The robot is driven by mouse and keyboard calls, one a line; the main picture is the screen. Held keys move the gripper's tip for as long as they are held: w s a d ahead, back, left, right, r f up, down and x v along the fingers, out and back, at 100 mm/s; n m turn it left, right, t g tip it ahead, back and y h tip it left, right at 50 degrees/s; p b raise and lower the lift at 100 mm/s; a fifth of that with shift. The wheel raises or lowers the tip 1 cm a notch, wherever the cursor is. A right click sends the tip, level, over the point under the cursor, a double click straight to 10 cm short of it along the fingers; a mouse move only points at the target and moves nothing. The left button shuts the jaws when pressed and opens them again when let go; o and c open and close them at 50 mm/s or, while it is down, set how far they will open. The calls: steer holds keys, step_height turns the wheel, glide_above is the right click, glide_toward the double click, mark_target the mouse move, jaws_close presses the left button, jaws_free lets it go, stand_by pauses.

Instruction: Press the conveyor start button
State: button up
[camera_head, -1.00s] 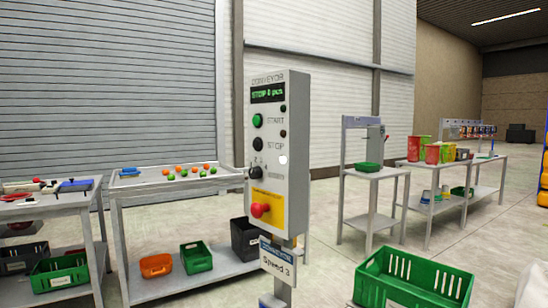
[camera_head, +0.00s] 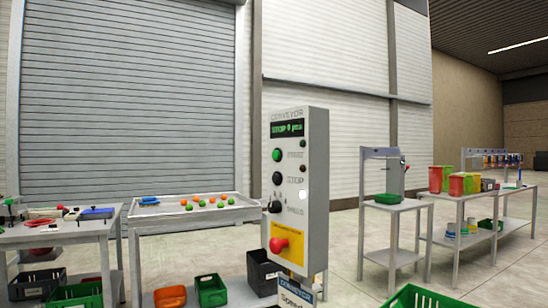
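The conveyor control box (camera_head: 316,190) stands upright on a post near the middle of the head view. Its green START button (camera_head: 277,155) is at the upper left of its face, below a display (camera_head: 287,129) that reads STOP and a small number. The black STOP button (camera_head: 277,178) is under it. A dark knob (camera_head: 275,206) and a red emergency button (camera_head: 279,244) on a yellow plate are lower down. My gripper is not in view.
A table with orange and green balls (camera_head: 203,203) stands left of the box, and a tool table (camera_head: 60,236) farther left. Green crates (camera_head: 211,291) sit low. Tables with red bins (camera_head: 438,178) stand at the right. Another green crate (camera_head: 425,298) is at the bottom right.

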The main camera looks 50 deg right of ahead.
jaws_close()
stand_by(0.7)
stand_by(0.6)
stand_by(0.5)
